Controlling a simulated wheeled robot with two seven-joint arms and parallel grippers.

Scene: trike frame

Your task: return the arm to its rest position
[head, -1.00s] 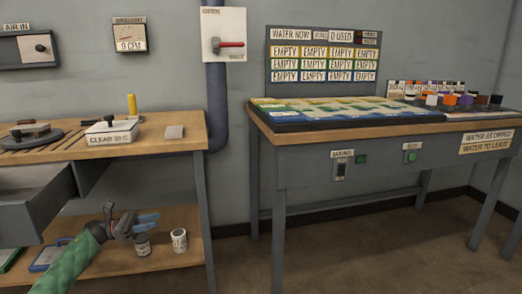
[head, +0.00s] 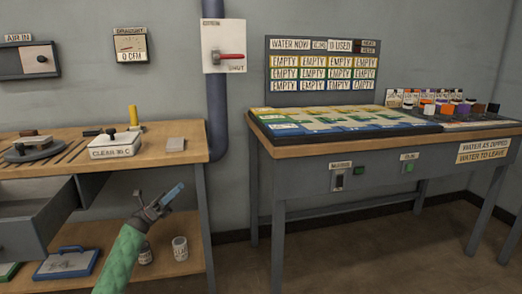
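My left arm, in a green sleeve, comes up from the bottom left in the head view. Its gripper (head: 172,196) is in front of the lower shelf of the wooden bench, pointing up and to the right. The fingers are blue and lie close together in this view; whether they are shut or hold anything thin is too small to tell. My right gripper is not in view.
The wooden bench (head: 190,152) has an open grey drawer (head: 40,215) at left. Two small cans (head: 180,248) and a blue tray (head: 66,263) are on its shelf. A second table (head: 300,150) stands right. Floor between is clear.

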